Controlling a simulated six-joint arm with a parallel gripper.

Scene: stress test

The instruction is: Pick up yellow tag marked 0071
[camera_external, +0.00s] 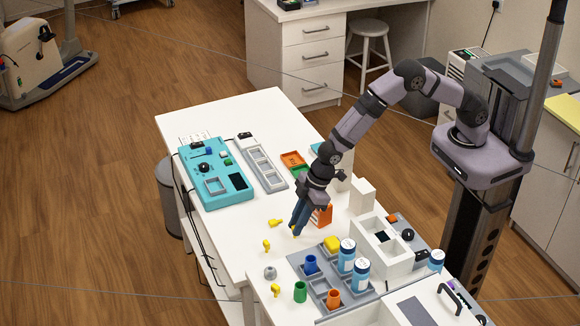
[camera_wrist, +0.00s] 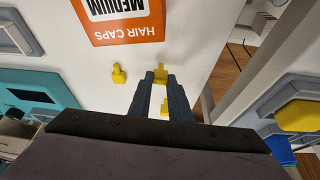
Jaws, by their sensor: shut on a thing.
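Small yellow tags lie on the white table; no number can be read on any of them. In the external view one tag (camera_external: 275,223) lies left of my gripper (camera_external: 296,229), another (camera_external: 266,245) is nearer the front, and a third (camera_external: 276,290) is near the grey tray. My gripper points down at the table with its fingers close together. In the wrist view my gripper (camera_wrist: 160,82) is shut on a yellow tag (camera_wrist: 160,72) at its fingertips. A second tag (camera_wrist: 118,75) lies left of the fingers, and another (camera_wrist: 165,106) shows through the gap between them.
An orange box (camera_external: 322,215) stands right behind my gripper; its "HAIR CAPS" face (camera_wrist: 118,20) shows in the wrist view. A grey tray (camera_external: 303,262) with a yellow block (camera_external: 332,244), cups and blue-labelled bottles (camera_external: 347,256) is in front. A teal device (camera_external: 216,183) stands left.

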